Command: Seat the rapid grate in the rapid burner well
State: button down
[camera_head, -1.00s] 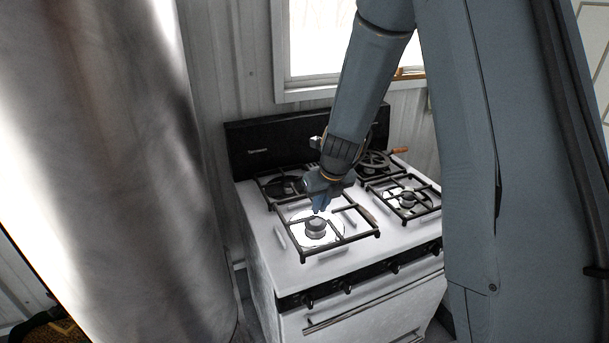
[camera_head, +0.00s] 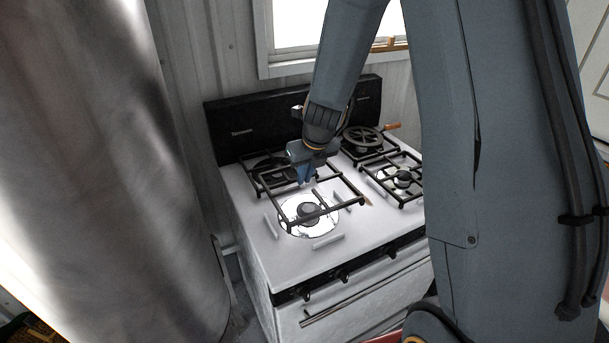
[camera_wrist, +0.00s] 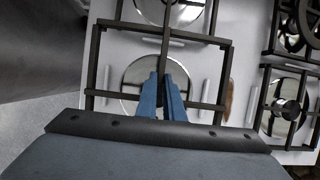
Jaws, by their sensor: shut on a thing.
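My gripper (camera_head: 304,183) is shut on the middle bar of the rapid grate (camera_head: 342,182), a dark open square frame. It also shows in the wrist view (camera_wrist: 160,82), with the grate (camera_wrist: 94,70) around the blue fingers. The grate appears held above the stove top, offset toward the back from the front-left burner well (camera_head: 289,222), a bright round dish. The dark burner cap (camera_head: 308,211) shows under the grate's near part. Pale raised strips surround the well. In the wrist view the well (camera_wrist: 132,84) is partly hidden by the fingers.
The front-right grate (camera_head: 418,176) sits close by on the right. The back-right grate carries a dark round pan-like thing (camera_head: 362,139) with a wooden handle. The black backguard (camera_head: 240,130) stands behind. A large metal cylinder (camera_head: 110,180) fills the left.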

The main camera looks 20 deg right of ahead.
jog(key=b, duration=0.5)
send_over(305, 204)
jog(key=shift+w+f, duration=0.15)
jog(key=shift+f, duration=2.6)
jog(key=shift+p, duration=0.65)
jog(key=shift+f+b, duration=0.95)
jog(key=shift+r+p, duration=0.7)
jog(key=shift+p, duration=0.25)
jog(key=shift+p, duration=0.35)
dwell(1.8)
